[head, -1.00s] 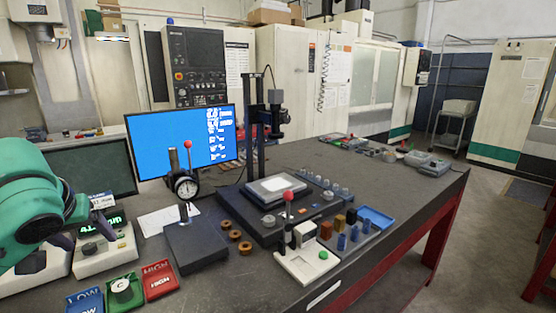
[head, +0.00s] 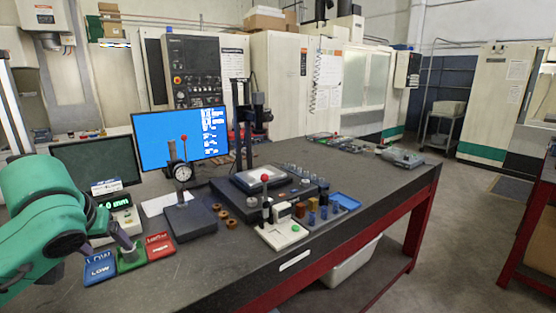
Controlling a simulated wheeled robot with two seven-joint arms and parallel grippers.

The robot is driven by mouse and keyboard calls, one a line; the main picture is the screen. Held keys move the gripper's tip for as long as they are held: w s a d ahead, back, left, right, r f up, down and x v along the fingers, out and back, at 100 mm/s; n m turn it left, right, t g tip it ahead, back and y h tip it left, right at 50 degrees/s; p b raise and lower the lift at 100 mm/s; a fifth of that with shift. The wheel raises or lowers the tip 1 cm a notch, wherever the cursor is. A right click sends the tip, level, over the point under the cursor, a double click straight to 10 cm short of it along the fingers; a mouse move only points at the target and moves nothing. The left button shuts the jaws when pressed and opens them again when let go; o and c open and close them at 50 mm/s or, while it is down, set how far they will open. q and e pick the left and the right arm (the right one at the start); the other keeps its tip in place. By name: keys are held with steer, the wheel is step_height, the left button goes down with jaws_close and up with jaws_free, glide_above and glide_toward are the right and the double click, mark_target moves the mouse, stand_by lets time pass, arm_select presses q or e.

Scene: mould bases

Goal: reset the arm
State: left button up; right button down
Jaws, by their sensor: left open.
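My left arm (head: 40,215), green with a dark wrist, comes in from the left edge. Its gripper (head: 122,246) is open, low over the green tray (head: 131,264) at the left front of the dark bench. The fingers cover part of the tray, so I cannot tell clearly whether the round part marked C is still in it. The blue LOW tray (head: 100,270) lies to the left of the green one and the red tray (head: 160,246) to the right. My right gripper is not in view.
Behind the gripper stands a gauge readout (head: 115,203). To the right are a dial gauge stand (head: 188,220), brown rings (head: 227,218), a white fixture with a red knob (head: 283,235) and a blue tray (head: 345,200).

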arm_select(q)
steer(key=s+d+f+m+h, duration=0.1)
steer(key=d+f+m+h, duration=0.15)
steer(key=d+f, duration=0.65)
steer(key=s+d+f+m+h, duration=0.15)
steer(key=d+f+m, duration=0.3)
steer(key=f, duration=0.75)
steer(key=s+a+f+n+g+y, duration=0.1)
steer(key=s+a+f+g, duration=0.2)
steer(key=s+f, duration=0.9)
step_height(320, 180, down, 24)
steer(key=s+b, duration=0.2)
steer(key=b, duration=0.3)
steer(key=s+a+f+g+b, duration=0.2)
steer(key=s+a+f+b, duration=0.1)
steer(key=s+f, duration=1.4)
step_height(320, 180, down, 4)
steer(key=shift+s+f+b, duration=0.2)
steer(key=shift+s+b, duration=0.1)
steer(key=shift+b, duration=0.35)
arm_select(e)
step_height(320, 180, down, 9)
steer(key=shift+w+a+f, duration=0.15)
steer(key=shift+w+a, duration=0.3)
